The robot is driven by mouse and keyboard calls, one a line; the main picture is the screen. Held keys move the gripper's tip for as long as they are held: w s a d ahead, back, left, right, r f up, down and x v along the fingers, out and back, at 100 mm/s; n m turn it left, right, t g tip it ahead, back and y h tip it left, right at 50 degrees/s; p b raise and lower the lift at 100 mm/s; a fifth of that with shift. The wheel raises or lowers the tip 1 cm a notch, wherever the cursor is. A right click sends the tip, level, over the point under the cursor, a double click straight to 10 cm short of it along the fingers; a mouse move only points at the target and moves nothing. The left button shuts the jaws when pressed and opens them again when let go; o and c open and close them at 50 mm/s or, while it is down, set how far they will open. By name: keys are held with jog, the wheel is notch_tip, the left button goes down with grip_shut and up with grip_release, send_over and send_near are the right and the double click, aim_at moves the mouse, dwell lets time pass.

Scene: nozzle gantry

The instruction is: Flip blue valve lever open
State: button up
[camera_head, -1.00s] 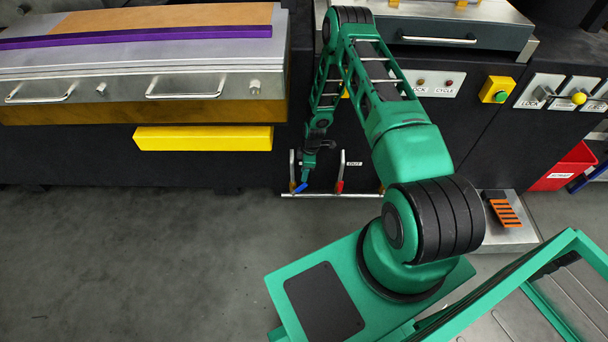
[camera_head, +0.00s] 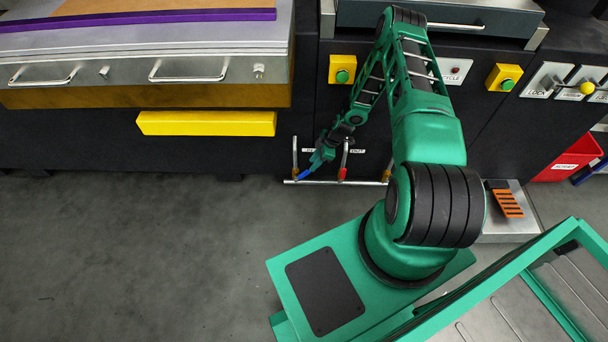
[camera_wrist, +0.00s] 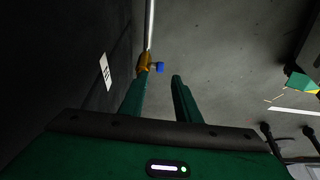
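The blue valve lever (camera_head: 303,174) is low on the front of the dark machine, at the left end of a row of small valves. In the wrist view the blue lever (camera_wrist: 159,68) sticks out to the right from a brass valve body (camera_wrist: 144,62) on a pipe. My gripper (camera_head: 314,164) is just right of and above the lever in the head view. In the wrist view my gripper (camera_wrist: 160,80) is open, with a gap between its two green fingers. The lever shows just beyond the fingertips, nearer the left finger. Contact cannot be told.
A red-handled valve (camera_head: 342,174) stands close to the right, with a metal rail (camera_head: 330,182) below the valves. A white label (camera_wrist: 105,71) is on the machine face. A yellow bar (camera_head: 206,123) juts out at upper left. Grey floor (camera_head: 130,240) in front is clear.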

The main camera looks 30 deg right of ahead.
aim_at(305, 176)
jog(key=x, duration=1)
jog(key=shift+w+a, duration=0.1)
grip_shut()
